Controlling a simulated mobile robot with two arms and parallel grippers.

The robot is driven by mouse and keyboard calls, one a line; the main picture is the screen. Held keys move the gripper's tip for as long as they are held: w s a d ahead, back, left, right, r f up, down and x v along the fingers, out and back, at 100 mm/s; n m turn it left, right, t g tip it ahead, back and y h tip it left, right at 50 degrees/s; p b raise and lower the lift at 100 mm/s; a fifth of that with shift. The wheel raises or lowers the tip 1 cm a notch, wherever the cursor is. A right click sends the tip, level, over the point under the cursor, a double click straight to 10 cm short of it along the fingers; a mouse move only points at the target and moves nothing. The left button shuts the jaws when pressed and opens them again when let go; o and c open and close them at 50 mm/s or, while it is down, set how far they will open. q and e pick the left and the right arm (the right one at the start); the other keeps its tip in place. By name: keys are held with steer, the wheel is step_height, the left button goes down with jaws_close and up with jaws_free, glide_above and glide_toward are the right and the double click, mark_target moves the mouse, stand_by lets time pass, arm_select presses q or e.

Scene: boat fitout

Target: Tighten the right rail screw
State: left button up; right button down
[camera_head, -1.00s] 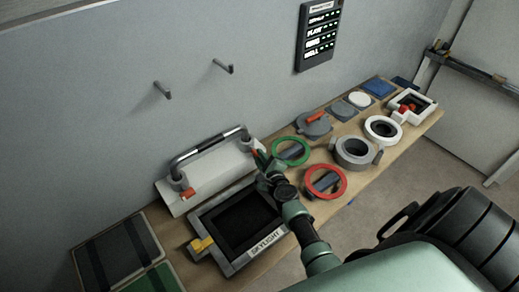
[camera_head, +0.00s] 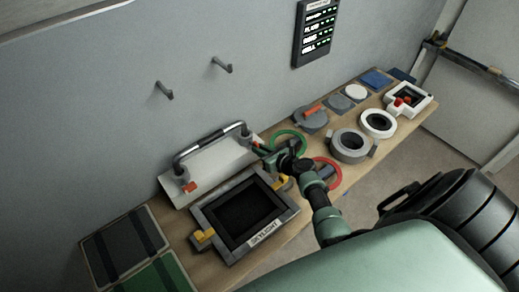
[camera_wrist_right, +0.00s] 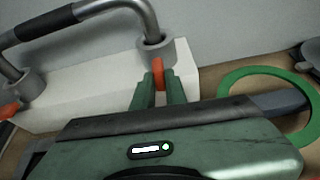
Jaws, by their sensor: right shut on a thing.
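The rail (camera_head: 212,143) is a grey bar with a black middle grip, standing on a white base (camera_head: 215,174) against the wall. Its right post (camera_wrist_right: 156,50) shows in the right wrist view. The right rail screw (camera_wrist_right: 158,73) has an orange-red head at the foot of that post. My right gripper (camera_wrist_right: 158,90) is shut on this screw, with a green finger on each side. In the head view, the right gripper (camera_head: 262,150) reaches the base's right end, and its arm hides part of the bench. The left rail screw (camera_head: 190,187) is also orange-red. My left gripper is not in view.
A frame labelled skylight (camera_head: 272,231) with yellow latches lies just in front of the rail. A green ring (camera_head: 289,134) and a red ring (camera_head: 336,172) lie close to my right arm. Two hooks stick out of the wall above.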

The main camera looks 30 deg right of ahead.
steer(key=shift+d+f+m+t+y+b, duration=0.15)
steer(key=shift+m+y+b, duration=0.35)
steer(key=shift+m+y, duration=0.75)
steer(key=shift+d+f+m+t+y+b, duration=0.15)
steer(key=shift+m+y+b, duration=0.45)
steer(key=shift+m, duration=1.15)
steer(key=shift+d+f+m+t+y+b, duration=0.1)
steer(key=shift+m+t+y+b, duration=0.2)
steer(key=shift+m+y, duration=1)
steer(key=shift+m+h, duration=0.25)
steer(key=shift+m, duration=0.05)
steer(key=c, duration=1.4)
jaws_free()
steer(key=shift+c, duration=0.2)
steer(key=shift+r, duration=0.1)
steer(key=v, duration=0.7)
steer(key=shift+s, duration=0.4)
steer(key=shift+o, duration=0.3)
steer(key=shift+d, duration=0.1)
